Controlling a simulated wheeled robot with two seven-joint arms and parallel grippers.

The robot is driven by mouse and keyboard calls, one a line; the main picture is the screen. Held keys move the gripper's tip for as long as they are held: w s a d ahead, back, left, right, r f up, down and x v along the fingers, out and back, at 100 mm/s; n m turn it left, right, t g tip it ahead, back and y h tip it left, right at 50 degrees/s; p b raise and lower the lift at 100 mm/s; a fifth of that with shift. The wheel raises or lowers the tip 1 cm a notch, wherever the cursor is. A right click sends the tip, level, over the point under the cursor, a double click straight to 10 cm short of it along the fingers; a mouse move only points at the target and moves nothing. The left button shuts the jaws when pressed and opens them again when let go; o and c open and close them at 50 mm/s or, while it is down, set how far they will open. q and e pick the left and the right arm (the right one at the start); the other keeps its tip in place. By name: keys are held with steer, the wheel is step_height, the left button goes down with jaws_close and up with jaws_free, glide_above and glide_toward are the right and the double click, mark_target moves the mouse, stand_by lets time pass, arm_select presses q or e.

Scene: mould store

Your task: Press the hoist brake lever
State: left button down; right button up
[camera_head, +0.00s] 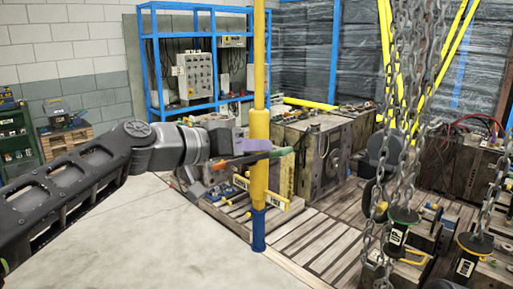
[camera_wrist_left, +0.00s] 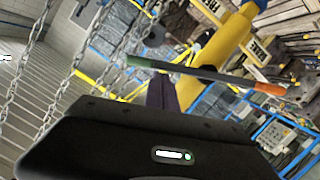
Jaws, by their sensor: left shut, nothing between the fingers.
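The hoist brake lever (camera_head: 238,160) is a thin dark bar with a green end and an orange-red part. It lies across the yellow post (camera_head: 260,122), about halfway up. The lever (camera_wrist_left: 210,74) also crosses the left wrist view, green end at left and orange end at right, in front of the yellow post (camera_wrist_left: 217,45). My left gripper (camera_head: 268,145) reaches in from the left with its purple fingers shut and empty. Its fingers appear just above the lever. In the left wrist view the fingertips (camera_wrist_left: 163,82) are close to the lever; I cannot tell whether they touch.
Hanging chains (camera_head: 408,90) with black hooks (camera_head: 403,215) fill the right side. Machinery and wooden crates (camera_head: 312,150) stand behind the post on a slatted pallet (camera_head: 320,235). A blue rack (camera_head: 150,65) stands at the back. The pale floor (camera_head: 150,235) at front left is clear.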

arm_select(q)
step_height(320, 180, down, 7)
steer(key=s+d+m+t+y+b, duration=0.1)
steer(key=m+t+y+b, duration=0.1)
steer(key=m+b, duration=0.6)
steer(key=shift+s+d+m+t+b, duration=0.3)
steer(key=shift+b, duration=2.95)
steer(key=shift+f, duration=0.1)
steer(key=s+a+r+p, duration=0.1)
steer(key=s+a+r, duration=0.3)
steer(key=s, duration=0.5)
step_height(320, 180, up, 2)
steer(key=shift+a, duration=0.3)
